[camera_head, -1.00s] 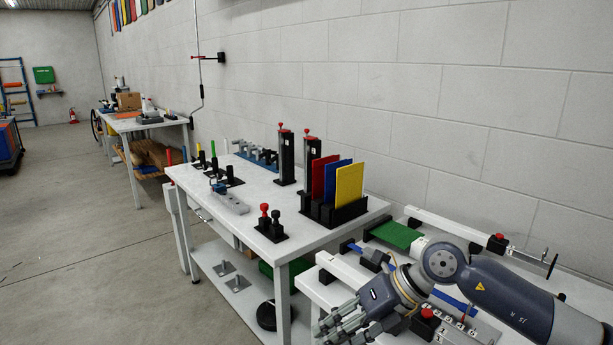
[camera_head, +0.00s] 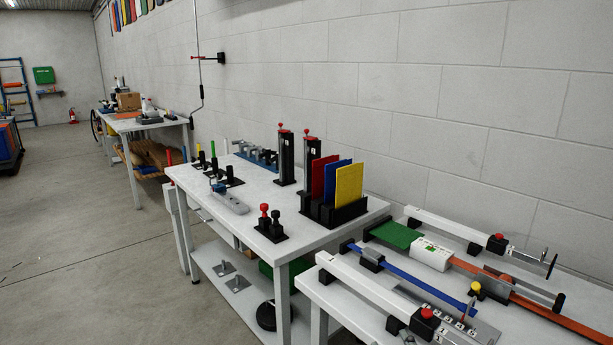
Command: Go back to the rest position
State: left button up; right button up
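Neither of my grippers shows in the head view now, and no part of my arms is in the picture. The white bench with the gantry rails (camera_head: 352,318) at the lower right is fully uncovered. On it are a white box with green marks (camera_head: 430,254), a green plate (camera_head: 396,234), a blue bar (camera_head: 420,284), an orange bar (camera_head: 560,318) and a numbered metal plate (camera_head: 450,318). A yellow knob (camera_head: 475,287) and a red button (camera_head: 427,313) also show there.
A white table (camera_head: 262,191) stands left of the bench, holding a black rack (camera_head: 346,212) with red, blue and yellow plates, two black towers (camera_head: 287,158) and small knobs (camera_head: 264,217). A farther table (camera_head: 125,124) stands along the wall. The floor at left (camera_head: 90,220) is clear.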

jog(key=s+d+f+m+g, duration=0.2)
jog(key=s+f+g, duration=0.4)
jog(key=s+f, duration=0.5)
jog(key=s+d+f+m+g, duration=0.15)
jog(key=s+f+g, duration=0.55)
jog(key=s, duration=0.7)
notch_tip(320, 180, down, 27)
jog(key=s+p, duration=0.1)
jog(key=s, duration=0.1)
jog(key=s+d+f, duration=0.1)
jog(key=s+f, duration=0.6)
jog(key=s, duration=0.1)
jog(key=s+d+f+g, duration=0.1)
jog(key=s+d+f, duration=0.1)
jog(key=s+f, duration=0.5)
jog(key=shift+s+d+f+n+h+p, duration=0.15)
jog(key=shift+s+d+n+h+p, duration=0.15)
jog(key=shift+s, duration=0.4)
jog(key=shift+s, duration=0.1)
